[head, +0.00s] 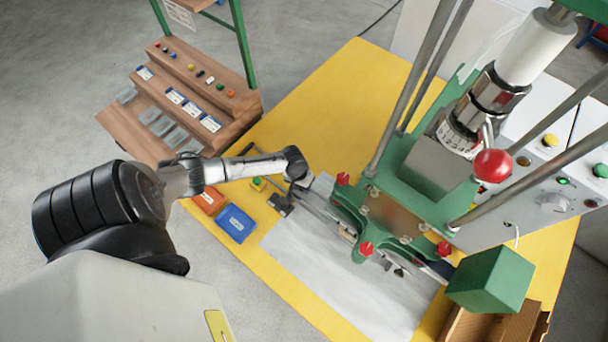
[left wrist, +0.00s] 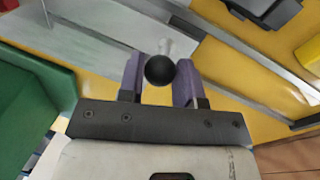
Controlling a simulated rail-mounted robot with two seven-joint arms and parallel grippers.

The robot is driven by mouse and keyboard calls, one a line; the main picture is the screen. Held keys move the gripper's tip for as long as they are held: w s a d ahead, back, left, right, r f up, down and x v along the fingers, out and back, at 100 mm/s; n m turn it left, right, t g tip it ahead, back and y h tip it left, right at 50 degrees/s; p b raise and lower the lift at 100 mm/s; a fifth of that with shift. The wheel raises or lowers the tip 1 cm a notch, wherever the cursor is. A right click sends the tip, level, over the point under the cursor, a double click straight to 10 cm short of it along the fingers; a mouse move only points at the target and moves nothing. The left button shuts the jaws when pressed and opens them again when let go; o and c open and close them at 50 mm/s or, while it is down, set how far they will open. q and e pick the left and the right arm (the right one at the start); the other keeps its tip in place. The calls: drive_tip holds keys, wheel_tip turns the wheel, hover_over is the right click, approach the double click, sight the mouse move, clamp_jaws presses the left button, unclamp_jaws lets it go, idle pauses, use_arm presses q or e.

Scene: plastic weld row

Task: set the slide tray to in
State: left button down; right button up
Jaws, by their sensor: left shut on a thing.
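My left gripper (head: 303,187) is at the outer left end of the metal slide rails (head: 322,212) that run into the green press (head: 385,205). In the left wrist view my left gripper (left wrist: 160,78) has its purple fingers shut on a round black knob (left wrist: 160,70) with a pale stem. In the head view the gripper and wrist hide the knob. The slide tray cannot be clearly told apart from the rails and the press base. My right gripper is not in view.
A blue bin (head: 237,222) and an orange bin (head: 208,199) sit left of the rails on the yellow table (head: 318,98). A black block (head: 281,205) is close to the gripper. A green box (head: 490,279) stands at right. A grey mat (head: 335,285) lies clear in front.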

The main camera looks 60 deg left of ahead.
use_arm(q)
drive_tip(key=shift+a, duration=0.1)
drive_tip(key=c, duration=0.8)
unclamp_jaws()
drive_tip(key=shift+a+r, duration=0.1)
drive_tip(key=shift+r, duration=0.35)
wheel_tip(320, 180, up, 13)
drive_tip(key=s+a+p, duration=0.1)
drive_tip(key=a+p, duration=0.1)
drive_tip(key=shift+s+f, duration=0.2)
drive_tip(key=shift+s, duration=0.05)
